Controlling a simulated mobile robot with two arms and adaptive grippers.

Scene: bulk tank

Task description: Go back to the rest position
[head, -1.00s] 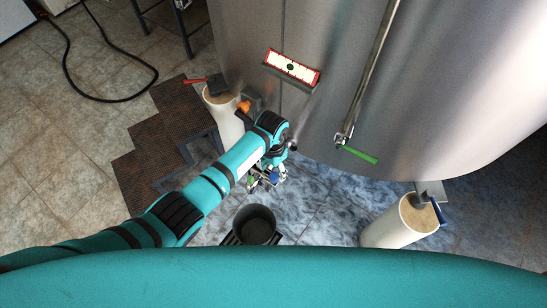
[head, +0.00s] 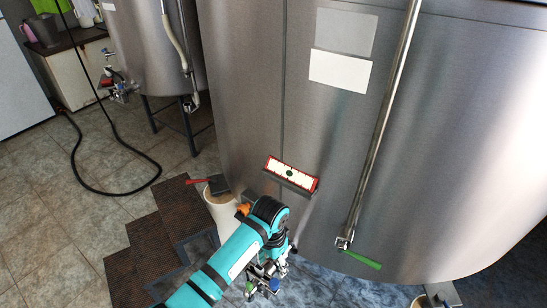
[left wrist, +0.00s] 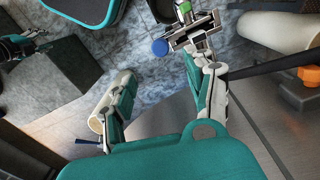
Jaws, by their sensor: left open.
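My left gripper (head: 264,284) is at the bottom of the head view, low in front of the large steel tank (head: 300,120). Its two fingers (left wrist: 160,70) are spread in the left wrist view, with nothing held between them. A metal valve fitting (left wrist: 192,35) with a blue knob (left wrist: 160,47) and a green part lies just beyond the right finger in that view. In the head view, blue and green parts show close around the gripper; I cannot tell whether it touches them.
Brown steps (head: 165,245) lie left of my arm. A green-handled pipe valve (head: 362,259) is to the right. A black hose (head: 85,183) lies on open floor, left.

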